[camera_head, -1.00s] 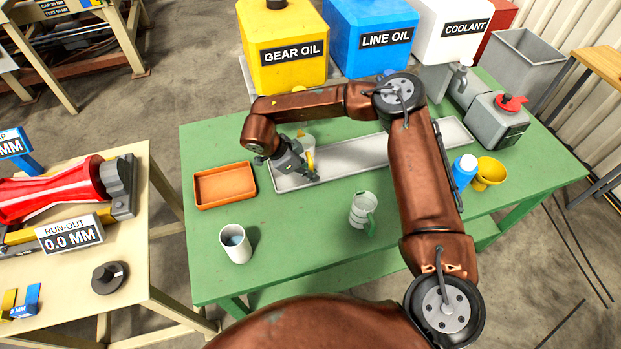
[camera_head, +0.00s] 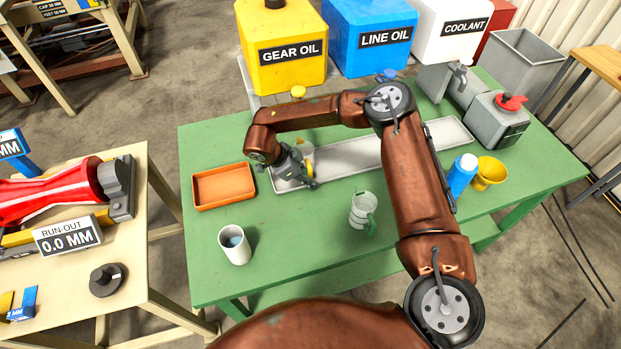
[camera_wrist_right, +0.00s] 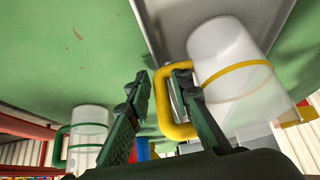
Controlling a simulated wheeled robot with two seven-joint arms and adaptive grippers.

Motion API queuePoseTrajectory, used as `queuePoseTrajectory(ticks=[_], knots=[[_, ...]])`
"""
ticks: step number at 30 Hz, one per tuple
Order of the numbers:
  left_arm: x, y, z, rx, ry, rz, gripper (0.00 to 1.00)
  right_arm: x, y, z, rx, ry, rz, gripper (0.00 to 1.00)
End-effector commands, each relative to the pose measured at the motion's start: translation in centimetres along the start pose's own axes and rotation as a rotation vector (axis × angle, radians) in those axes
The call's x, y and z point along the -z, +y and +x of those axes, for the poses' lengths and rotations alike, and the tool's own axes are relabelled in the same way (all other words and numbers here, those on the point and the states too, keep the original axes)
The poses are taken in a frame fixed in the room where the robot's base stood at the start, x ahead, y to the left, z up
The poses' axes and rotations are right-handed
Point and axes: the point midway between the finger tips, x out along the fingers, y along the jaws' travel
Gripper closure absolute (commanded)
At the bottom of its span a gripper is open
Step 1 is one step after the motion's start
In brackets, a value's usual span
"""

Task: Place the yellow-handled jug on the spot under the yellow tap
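The yellow-handled jug (camera_head: 307,151), a clear-white cup with a yellow band, stands at the left end of the grey tray (camera_head: 355,158), partly hidden by my right gripper (camera_head: 306,177). The yellow tap (camera_head: 298,92) is on the gear oil container's side, behind the jug. In the right wrist view the jug (camera_wrist_right: 225,55) shows its yellow handle (camera_wrist_right: 161,100). My right gripper (camera_wrist_right: 163,82) is open, with one finger inside the handle loop and one outside it. A small gap shows beside the bar. The spot under the jug is hidden. My left gripper is out of view.
A green-handled jug (camera_head: 360,210) stands in front of the tray, right of my gripper. A white cup (camera_head: 234,245) and an orange tray (camera_head: 224,187) are to the left. A blue bottle (camera_head: 461,174) and yellow funnel-like cup (camera_head: 489,173) stand right. The front-left green table is mostly clear.

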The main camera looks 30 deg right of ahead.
Motion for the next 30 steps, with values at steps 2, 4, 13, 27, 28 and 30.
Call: queuePoseTrajectory(ticks=[2,4,13,27,28,30], knots=[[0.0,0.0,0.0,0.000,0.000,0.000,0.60,0.0,0.0,0.0,0.000,0.000,0.000,0.73],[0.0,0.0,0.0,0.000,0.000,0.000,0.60,0.0,0.0,0.0,0.000,0.000,0.000,0.72],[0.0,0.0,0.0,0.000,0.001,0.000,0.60,0.2,0.0,-0.5,0.000,0.000,0.000,0.72],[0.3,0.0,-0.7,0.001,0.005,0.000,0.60,0.1,0.0,-9.2,0.002,0.000,0.000,0.72],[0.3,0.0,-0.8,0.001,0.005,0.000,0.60,0.1,0.0,-9.7,0.002,-0.001,0.000,0.72],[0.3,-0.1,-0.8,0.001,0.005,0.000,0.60,0.1,-0.1,-10.7,0.002,-0.001,0.000,0.72]])
